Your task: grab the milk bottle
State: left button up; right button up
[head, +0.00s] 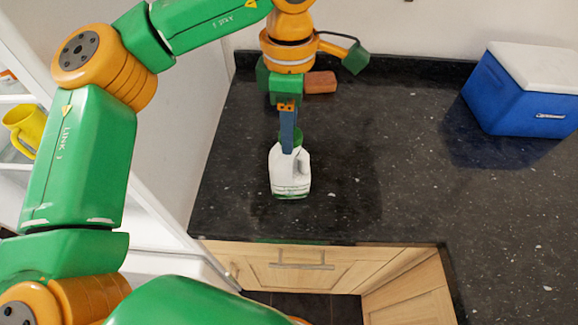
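The milk bottle (291,178) is white with a green cap and a green band near its base. It stands upright on the dark granite counter, near the front edge. My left gripper (287,145) reaches down from above and behind, with its blue finger in front of the bottle's top and partly covering the green cap. Only one finger shows clearly, so I cannot tell its opening or whether it touches the bottle. My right gripper is not in view.
The granite counter (370,170) is clear right of the bottle. A reddish-brown block (320,82) lies near the back wall beside my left wrist. A blue cooler box (510,100) with a white lid stands at the right. A yellow mug (24,128) is on white shelves at left.

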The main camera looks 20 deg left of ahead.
pick_arm(q)
grip_shut()
